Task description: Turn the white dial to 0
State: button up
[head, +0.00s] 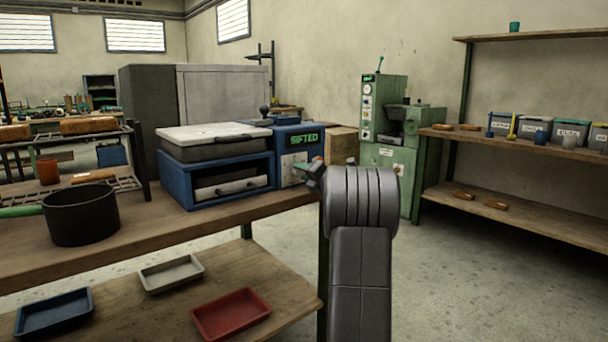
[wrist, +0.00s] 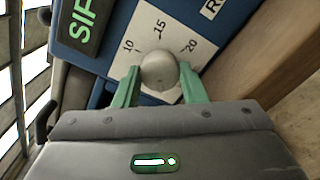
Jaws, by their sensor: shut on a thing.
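The white dial (wrist: 160,69) is a round, pale knob on a white scale plate (wrist: 145,28) in the wrist view. The plate shows 10, 15 and 20; I cannot see a 0 or a pointer on the dial. My gripper (wrist: 158,84) has one green finger on each side of the dial and is shut on it. In the head view, the dial is on the blue sifter machine (head: 228,199), below its green "SIFTED" display (head: 305,139). My arm and gripper (head: 315,172) hide the dial there.
The machine stands on a wooden bench with a black pot (head: 80,216) at the left. Blue, grey and red trays (head: 231,314) lie on the lower shelf. The floor at right is clear, before a shelf with bins (head: 534,127).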

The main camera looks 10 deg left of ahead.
jog(key=o, duration=1)
jog(key=p+v, duration=0.2)
jog(key=v, duration=1.1)
jog(key=shift+s+d+p, duration=0.25)
jog(key=shift+d+p, duration=0.05)
jog(key=shift+p, duration=0.05)
jog(key=b+x, duration=0.2)
jog(key=x, duration=1.2)
jog(key=shift+b, duration=0.35)
jog(key=shift+d, duration=0.1)
